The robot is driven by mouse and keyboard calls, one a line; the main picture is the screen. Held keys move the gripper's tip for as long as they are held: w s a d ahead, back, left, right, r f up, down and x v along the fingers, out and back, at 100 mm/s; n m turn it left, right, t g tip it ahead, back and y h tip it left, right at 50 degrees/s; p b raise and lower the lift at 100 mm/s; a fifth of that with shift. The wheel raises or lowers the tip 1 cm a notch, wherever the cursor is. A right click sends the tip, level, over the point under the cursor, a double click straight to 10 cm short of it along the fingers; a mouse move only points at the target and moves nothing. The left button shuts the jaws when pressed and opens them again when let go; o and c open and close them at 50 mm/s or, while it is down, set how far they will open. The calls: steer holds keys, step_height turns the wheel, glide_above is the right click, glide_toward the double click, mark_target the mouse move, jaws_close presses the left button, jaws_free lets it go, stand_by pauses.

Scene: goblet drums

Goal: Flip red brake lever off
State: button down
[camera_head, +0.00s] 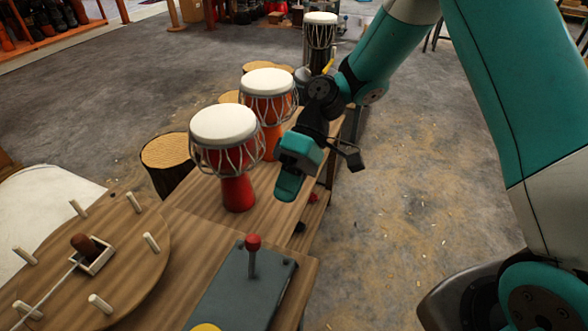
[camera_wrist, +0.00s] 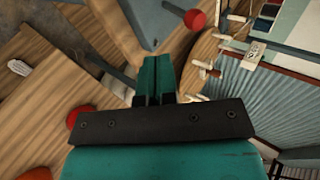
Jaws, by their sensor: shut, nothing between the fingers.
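The red brake lever (camera_head: 253,243) has a round red knob on a thin dark stem. It stands roughly upright on a dark grey panel (camera_head: 232,292) on the wooden bench in the head view. In the wrist view, the red knob (camera_wrist: 194,18) shows at the top, with its stem reaching up to the left over the panel (camera_wrist: 142,18). My gripper (camera_head: 287,190) is above the bench, beyond the lever and slightly right of it, not touching it. Its fingers (camera_wrist: 156,72) are shut together and empty in the wrist view.
A red goblet drum (camera_head: 238,190) stands on the bench left of my gripper, with another drum (camera_head: 270,95) behind it. A round wooden disc (camera_head: 120,260) with upright pegs lies left of the panel. A yellow item (camera_head: 206,327) shows at the panel's front. Open floor lies right.

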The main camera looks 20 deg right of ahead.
mark_target(254, 240)
steer(key=s+a+f, duration=0.1)
steer(key=s+a, duration=0.3)
steer(key=shift+s+a+f+p, duration=0.25)
steer(key=shift+a+f+p, duration=0.1)
steer(key=shift+a+p, duration=0.05)
steer(key=shift+s+a+r+t+h+p, duration=0.4)
steer(key=shift+r+t+p, duration=0.1)
steer(key=shift+t, duration=0.1)
steer(key=shift+s+a+r+t+h+p, duration=0.25)
steer(key=shift+s+t+h, duration=0.15)
steer(key=shift+s+a+r+t+h+p, duration=0.2)
steer(key=shift+s+a+t+h, duration=0.05)
steer(key=shift+s+t+h, duration=0.15)
steer(key=s+a+t+h, duration=0.1)
steer(key=s+t+h+p, duration=0.1)
steer(key=shift+a+r+n+t, duration=0.25)
steer(key=shift+a+n+t, duration=0.05)
steer(key=shift+a, duration=0.05)
steer(key=shift+s+a+f, duration=0.1)
steer(key=shift+s+a, duration=0.2)
steer(key=shift+s, duration=0.15)
steer(key=shift+s, duration=0.1)
